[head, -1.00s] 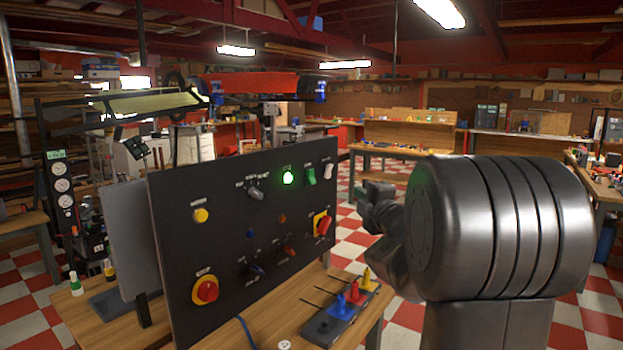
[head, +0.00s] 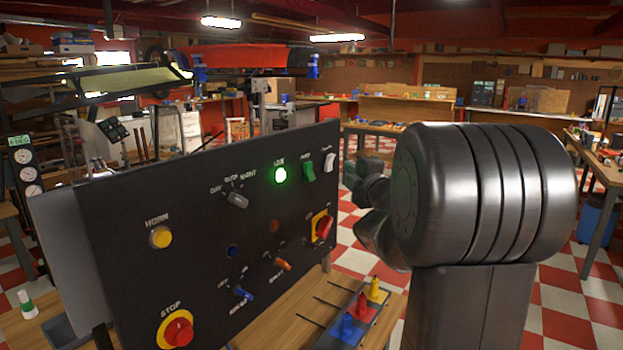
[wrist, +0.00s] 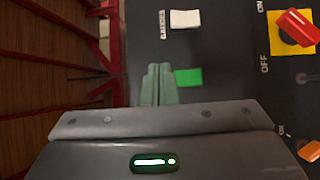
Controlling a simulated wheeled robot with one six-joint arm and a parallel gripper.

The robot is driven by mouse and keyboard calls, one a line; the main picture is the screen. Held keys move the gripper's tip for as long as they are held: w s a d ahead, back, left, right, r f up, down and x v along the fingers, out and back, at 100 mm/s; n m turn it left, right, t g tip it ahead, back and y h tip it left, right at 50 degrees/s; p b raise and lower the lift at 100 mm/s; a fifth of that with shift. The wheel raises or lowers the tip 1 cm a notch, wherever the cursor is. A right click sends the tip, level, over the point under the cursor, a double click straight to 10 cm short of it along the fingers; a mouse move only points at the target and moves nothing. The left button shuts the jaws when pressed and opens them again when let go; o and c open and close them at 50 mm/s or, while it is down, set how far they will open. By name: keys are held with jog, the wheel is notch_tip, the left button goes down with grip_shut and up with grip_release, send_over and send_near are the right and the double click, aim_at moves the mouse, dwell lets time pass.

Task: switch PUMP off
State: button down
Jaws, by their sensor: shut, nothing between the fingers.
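The dark upright control panel (head: 190,215) carries a green rocker switch (head: 309,171) at its upper right. The small label above it looks like PUMP but is too blurred to be sure. The switch also shows in the wrist view as a green block (wrist: 189,77); I cannot tell its position. My gripper (head: 352,172) is at the panel's right side in the head view, partly hidden by my arm. In the wrist view its shut, empty fingers (wrist: 158,82) appear just left of the green switch. I cannot tell whether they touch it.
A white rocker switch (head: 329,162) sits beside the green one, and a lit green lamp (head: 281,176) is to its left. A red rotary switch (head: 322,228) on a yellow plate is below. A red STOP button (head: 178,331) is lower left.

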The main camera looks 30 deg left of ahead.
jog(key=shift+a, duration=0.1)
jog(key=b, duration=0.4)
send_near(313, 174)
jog(key=w+a+r, duration=0.1)
jog(key=w+a, duration=0.1)
jog(key=w, duration=0.2)
jog(key=shift+a+r+b, duration=0.15)
jog(key=shift+a+b, duration=0.35)
jog(key=shift+a, duration=0.15)
jog(key=shift+a, duration=0.1)
dwell(1.1)
jog(key=shift+a+f+b, duration=0.2)
jog(key=shift+a+b, duration=0.05)
jog(key=shift+b, duration=0.4)
jog(key=shift+a+f+b, duration=0.2)
jog(key=shift+a+b, duration=0.2)
jog(key=shift+b, duration=0.05)
dwell(0.3)
jog(key=shift+d+r, duration=0.1)
dwell(0.3)
jog(key=shift+d+r+p, duration=0.3)
jog(key=shift+d, duration=0.4)
